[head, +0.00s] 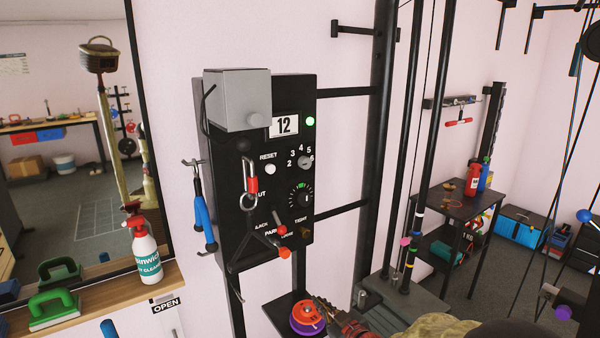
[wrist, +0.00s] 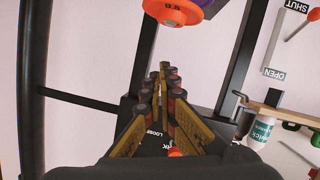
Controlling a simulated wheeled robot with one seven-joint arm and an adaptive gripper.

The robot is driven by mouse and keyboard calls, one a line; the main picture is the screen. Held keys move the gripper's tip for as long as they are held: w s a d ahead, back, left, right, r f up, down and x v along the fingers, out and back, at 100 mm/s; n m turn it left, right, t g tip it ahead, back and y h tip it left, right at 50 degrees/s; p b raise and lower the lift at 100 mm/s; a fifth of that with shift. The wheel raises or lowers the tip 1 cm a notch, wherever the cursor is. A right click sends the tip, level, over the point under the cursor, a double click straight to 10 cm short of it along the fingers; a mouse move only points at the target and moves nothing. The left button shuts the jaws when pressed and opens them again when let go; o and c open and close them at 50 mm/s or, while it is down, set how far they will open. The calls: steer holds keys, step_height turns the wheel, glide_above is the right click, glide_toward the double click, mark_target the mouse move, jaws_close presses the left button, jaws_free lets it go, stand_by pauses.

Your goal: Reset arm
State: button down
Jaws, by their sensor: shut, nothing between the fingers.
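My gripper (head: 320,303) is low in the head view, at the bottom edge right of centre, in front of the wall and below the black panel (head: 260,170). Its brown and black fingers also show in the wrist view (wrist: 163,72), where their tips meet with nothing between them. My arm comes in from the bottom right of the head view. An orange and purple weight disc (head: 307,318) is just left of the fingertips; in the wrist view it shows at the top edge (wrist: 172,12). I cannot tell whether they touch.
The panel carries a grey box (head: 237,98), a "12" display (head: 284,126), knobs, levers and a hanging clip (head: 250,184). A black frame with cables (head: 382,130) stands right of it. A wooden shelf (head: 110,302) at left holds a spray bottle (head: 145,250) and a green-handled brush (head: 54,308).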

steer(key=s+d+f+m+g+h, duration=0.35)
steer(key=s+d+h, duration=0.2)
steer(key=d, duration=0.25)
steer(key=s+d+r+m+g+h+p, duration=0.1)
steer(key=s+d+r+g, duration=0.15)
steer(key=s, duration=0.25)
steer(key=s+d+r+m+g+h+p, duration=0.1)
steer(key=s+d, duration=0.2)
steer(key=s, duration=0.3)
steer(key=s+r+m+g+p, duration=0.1)
steer(key=s+r+g, duration=0.1)
steer(key=s+r, duration=0.45)
steer(key=s+r+m+g+p, duration=0.15)
steer(key=s+r, duration=0.25)
steer(key=s, duration=0.6)
steer(key=s+r+t+y+p, duration=0.1)
steer(key=s+r, duration=0.3)
steer(key=r, duration=0.6)
steer(key=shift+s+a+r+t+p, duration=0.25)
steer(key=shift+r+t+p, duration=0.05)
steer(key=shift+t+p, duration=0.55)
